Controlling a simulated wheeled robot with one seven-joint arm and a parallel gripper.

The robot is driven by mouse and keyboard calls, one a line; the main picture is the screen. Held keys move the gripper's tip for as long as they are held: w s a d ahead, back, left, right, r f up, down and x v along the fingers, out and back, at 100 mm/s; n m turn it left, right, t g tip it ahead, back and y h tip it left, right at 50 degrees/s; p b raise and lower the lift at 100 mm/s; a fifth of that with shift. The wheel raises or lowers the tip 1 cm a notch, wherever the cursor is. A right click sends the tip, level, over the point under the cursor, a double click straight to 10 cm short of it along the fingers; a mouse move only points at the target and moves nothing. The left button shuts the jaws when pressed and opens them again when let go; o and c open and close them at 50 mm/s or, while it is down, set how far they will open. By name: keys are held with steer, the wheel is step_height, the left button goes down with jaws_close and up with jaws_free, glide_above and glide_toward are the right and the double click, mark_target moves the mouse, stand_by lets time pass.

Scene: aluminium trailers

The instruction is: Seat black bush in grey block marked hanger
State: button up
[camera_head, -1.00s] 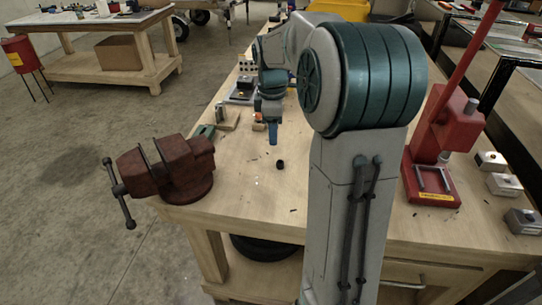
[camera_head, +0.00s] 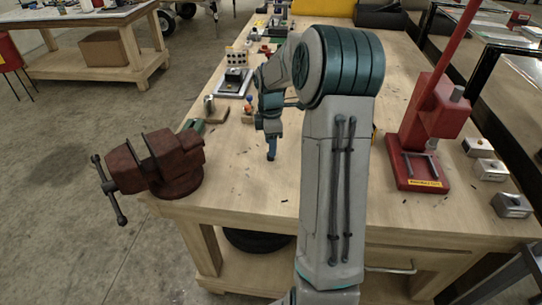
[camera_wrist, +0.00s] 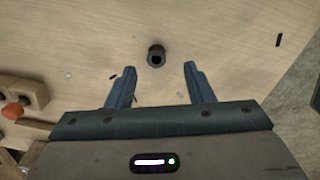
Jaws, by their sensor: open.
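The black bush (camera_wrist: 156,55) stands on the wooden bench top in the wrist view, its round bore facing up at the camera. My gripper (camera_wrist: 158,82) is open and empty, its two blue fingers apart on either side of the bush's line, with the bush a little beyond the tips. In the head view my gripper (camera_head: 271,155) points down low over the bench, and the bush cannot be made out there. Three grey blocks, a far one (camera_head: 477,146), a middle one (camera_head: 483,172) and a near one (camera_head: 511,206), sit at the bench's right; their labels are unreadable.
A red vise (camera_head: 155,165) sits at the bench's left front corner. A red press (camera_head: 425,135) stands between my arm and the grey blocks. Small wooden holders and fixtures (camera_head: 235,82) lie farther back on the left. The bench around the bush is mostly clear.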

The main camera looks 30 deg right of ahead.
step_height(320, 180, down, 4)
steer(key=shift+w+d+f, duration=0.1)
steer(key=shift+w+f, duration=0.05)
jaws_close()
stand_by(0.3)
step_height(320, 180, up, 4)
steer(key=shift+d+r, duration=0.15)
steer(key=shift+r, duration=0.1)
steer(key=s+d+r+b, duration=0.1)
steer(key=s+d+r, duration=0.5)
steer(key=s+d, duration=0.2)
steer(key=shift+s+r, duration=0.15)
steer(key=shift+r, duration=0.15)
